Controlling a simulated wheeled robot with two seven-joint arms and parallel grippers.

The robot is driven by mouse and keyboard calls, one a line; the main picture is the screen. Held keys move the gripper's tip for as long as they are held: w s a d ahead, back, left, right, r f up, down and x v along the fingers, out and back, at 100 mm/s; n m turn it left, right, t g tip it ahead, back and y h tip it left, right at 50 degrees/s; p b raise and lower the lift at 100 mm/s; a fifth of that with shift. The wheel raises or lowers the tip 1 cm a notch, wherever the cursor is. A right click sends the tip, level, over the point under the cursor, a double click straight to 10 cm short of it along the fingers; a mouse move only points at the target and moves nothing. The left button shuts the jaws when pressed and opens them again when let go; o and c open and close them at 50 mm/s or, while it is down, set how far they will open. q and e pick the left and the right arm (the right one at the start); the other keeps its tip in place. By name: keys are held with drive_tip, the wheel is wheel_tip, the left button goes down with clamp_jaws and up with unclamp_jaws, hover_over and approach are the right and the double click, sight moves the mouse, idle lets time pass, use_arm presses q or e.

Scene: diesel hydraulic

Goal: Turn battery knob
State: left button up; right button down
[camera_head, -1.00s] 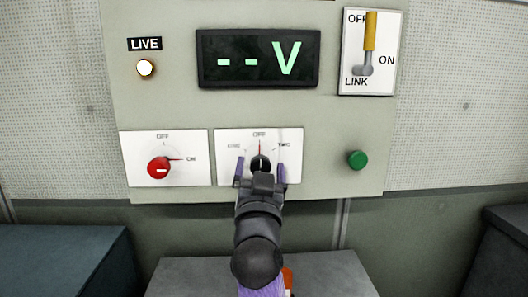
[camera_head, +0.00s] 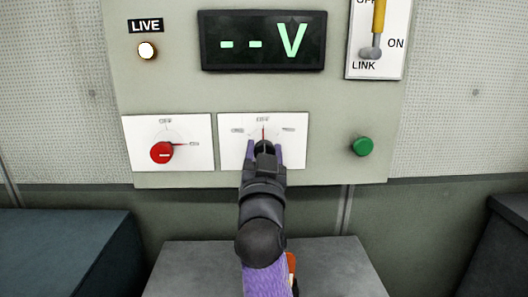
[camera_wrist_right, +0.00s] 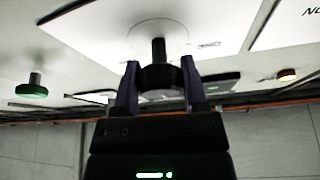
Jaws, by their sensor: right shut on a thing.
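The black knob (camera_head: 263,147) is on the middle white plate (camera_head: 232,157) of the control panel. A red line at its dial points up to the OFF label, with further labels to the left and right. My right gripper (camera_head: 264,151) reaches up from below, its two purple fingers on either side of the knob. In the right wrist view the fingers are shut on the knob (camera_wrist_right: 158,76), whose dark stem runs to the plate. The gripper hides much of the knob in the head view. My left gripper is not in view.
A red knob (camera_head: 161,153) is on the left plate. A green button (camera_head: 362,147) is to the right. Above are a lit LIVE lamp (camera_head: 147,50), a display (camera_head: 262,41) reading "-- V" and a yellow-handled lever (camera_head: 378,18). A grey box (camera_head: 325,265) stands below.

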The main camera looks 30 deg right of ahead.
drive_tip(key=n+y+p, duration=0.1)
drive_tip(key=n, duration=0.1)
drive_tip(key=n+t+p, duration=0.1)
drive_tip(key=n+p, duration=0.1)
drive_tip(key=n+y+p, duration=0.1)
drive_tip(key=p, duration=0.1)
drive_tip(key=shift+s+r+n+t+y, duration=0.1)
drive_tip(key=shift+r+n+t+y, duration=0.2)
drive_tip(key=shift+n, duration=0.1)
drive_tip(key=n+y+p, duration=0.2)
drive_tip(key=n+p, duration=0.1)
drive_tip(key=n+y+p, duration=0.2)
drive_tip(key=n+p, duration=0.1)
drive_tip(key=n, duration=0.1)
drive_tip(key=shift+d+t, duration=0.1)
drive_tip(key=shift+t, duration=0.3)
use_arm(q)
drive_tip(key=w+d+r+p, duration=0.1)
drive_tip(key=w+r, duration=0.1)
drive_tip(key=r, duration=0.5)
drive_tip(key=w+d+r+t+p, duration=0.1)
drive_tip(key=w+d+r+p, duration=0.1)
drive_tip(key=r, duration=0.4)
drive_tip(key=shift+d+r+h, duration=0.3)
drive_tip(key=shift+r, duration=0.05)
use_arm(e)
drive_tip(key=shift+f+n+y, duration=0.2)
drive_tip(key=shift+n+y, duration=0.6)
drive_tip(key=shift+n, duration=1.2)
